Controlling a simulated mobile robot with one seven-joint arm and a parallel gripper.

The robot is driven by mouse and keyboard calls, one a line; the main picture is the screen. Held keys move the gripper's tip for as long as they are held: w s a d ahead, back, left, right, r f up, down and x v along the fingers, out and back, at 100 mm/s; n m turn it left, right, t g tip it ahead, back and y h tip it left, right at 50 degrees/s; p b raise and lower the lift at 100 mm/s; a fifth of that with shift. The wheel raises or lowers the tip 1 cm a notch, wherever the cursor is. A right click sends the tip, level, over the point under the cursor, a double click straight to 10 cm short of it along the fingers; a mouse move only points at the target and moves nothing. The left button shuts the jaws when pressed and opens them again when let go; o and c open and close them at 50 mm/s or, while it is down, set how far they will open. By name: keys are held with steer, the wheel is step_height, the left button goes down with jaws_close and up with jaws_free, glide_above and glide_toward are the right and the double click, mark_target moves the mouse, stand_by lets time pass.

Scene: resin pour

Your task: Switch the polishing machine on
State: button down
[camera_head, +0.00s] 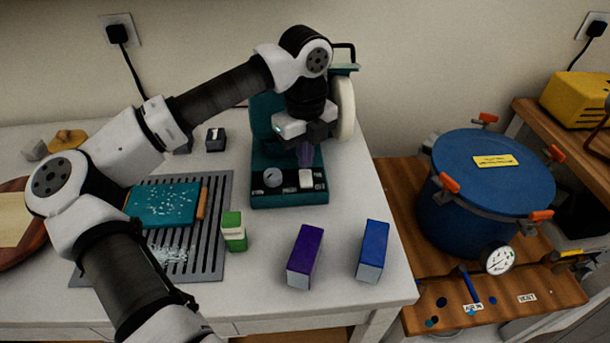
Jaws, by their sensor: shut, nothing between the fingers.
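The polishing machine (262,186) is a teal bench unit at the back of the white table, with a pale polishing wheel (345,108) at its upper right. On its front base are a round grey knob (273,177) at left and a white rocker-like switch (306,179) at right. My gripper (305,160) points down just above and behind the white switch. Its fingers are shut and empty. I cannot tell whether the fingertips touch the machine. My arm and gripper hide much of the machine's body.
A purple block (305,256), a blue block (372,250) and a green-and-white block (233,231) stand in front. A teal piece (165,204) lies on a slatted grey mat (222,190) at left. A blue pressure pot (490,178) stands on the wooden bench at right.

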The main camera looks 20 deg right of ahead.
mark_target(305, 173)
steer(key=shift+f+b, duration=0.6)
steer(key=shift+f, duration=0.05)
stand_by(0.6)
step_height(305, 173, up, 7)
steer(key=p, duration=0.3)
stand_by(0.6)
stand_by(0.4)
